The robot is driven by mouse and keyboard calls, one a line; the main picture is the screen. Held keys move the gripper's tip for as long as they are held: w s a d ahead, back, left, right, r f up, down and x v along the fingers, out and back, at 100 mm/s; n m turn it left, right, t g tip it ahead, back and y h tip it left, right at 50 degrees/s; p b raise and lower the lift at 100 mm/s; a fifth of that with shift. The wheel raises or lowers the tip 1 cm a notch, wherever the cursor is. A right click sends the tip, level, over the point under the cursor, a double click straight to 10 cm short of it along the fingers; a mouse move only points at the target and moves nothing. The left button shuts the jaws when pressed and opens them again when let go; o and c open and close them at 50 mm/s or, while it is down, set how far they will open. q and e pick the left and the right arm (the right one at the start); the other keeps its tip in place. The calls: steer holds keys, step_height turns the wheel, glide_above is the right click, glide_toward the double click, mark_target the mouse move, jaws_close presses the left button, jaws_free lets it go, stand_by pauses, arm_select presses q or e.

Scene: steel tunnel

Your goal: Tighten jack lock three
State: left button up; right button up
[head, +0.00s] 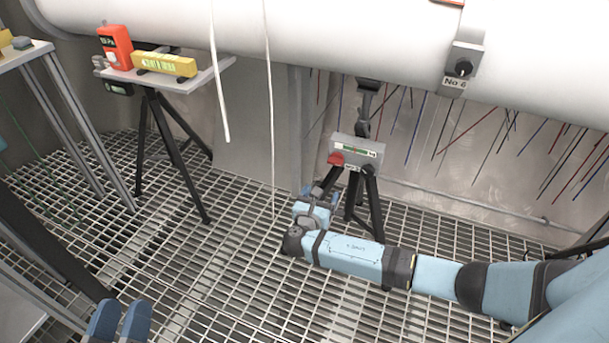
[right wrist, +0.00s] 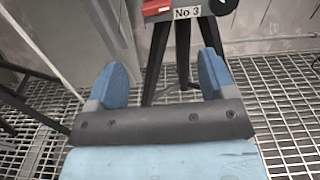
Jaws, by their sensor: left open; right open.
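Jack number three is a grey box (head: 356,150) with a green gauge, on black tripod legs under the white pipe. Its red lock (head: 337,158) is on the box's left side. The right wrist view shows part of the red lock (right wrist: 156,7) and the "No 3" label (right wrist: 187,13) at the top edge. My right gripper (head: 320,193) is open and empty, just below and in front of the box. In the wrist view its blue fingers (right wrist: 164,68) stand either side of a black leg, seemingly apart from it. My left gripper (head: 119,305) is open at the bottom left.
A small table (head: 185,79) at the back left holds an orange device (head: 115,46) and a yellow level (head: 163,64). Two pale cords (head: 269,110) hang from the pipe (head: 330,35). A "No 6" fitting (head: 463,68) is on the pipe. The grating floor (head: 220,270) is largely clear.

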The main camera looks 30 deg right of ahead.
mark_target(334, 163)
steer(key=b+x, duration=0.2)
steer(key=x, duration=0.4)
steer(key=b+x, duration=0.3)
steer(key=x, duration=0.4)
steer(key=shift+w+a+r, duration=0.2)
steer(key=shift+a+r, duration=0.05)
arm_select(q)
step_height(334, 163, down, 8)
steer(key=g, duration=0.3)
steer(key=shift+d+r+m, duration=0.15)
steer(key=shift+r+m, duration=0.1)
steer(key=shift+m, duration=0.15)
arm_select(e)
steer(key=shift+w+d+r, duration=0.15)
steer(key=shift+w+d, duration=0.3)
steer(key=shift+d, duration=0.1)
steer(key=c, duration=0.9)
steer(key=shift+c, duration=0.2)
arm_select(q)
steer(key=shift+r, duration=0.1)
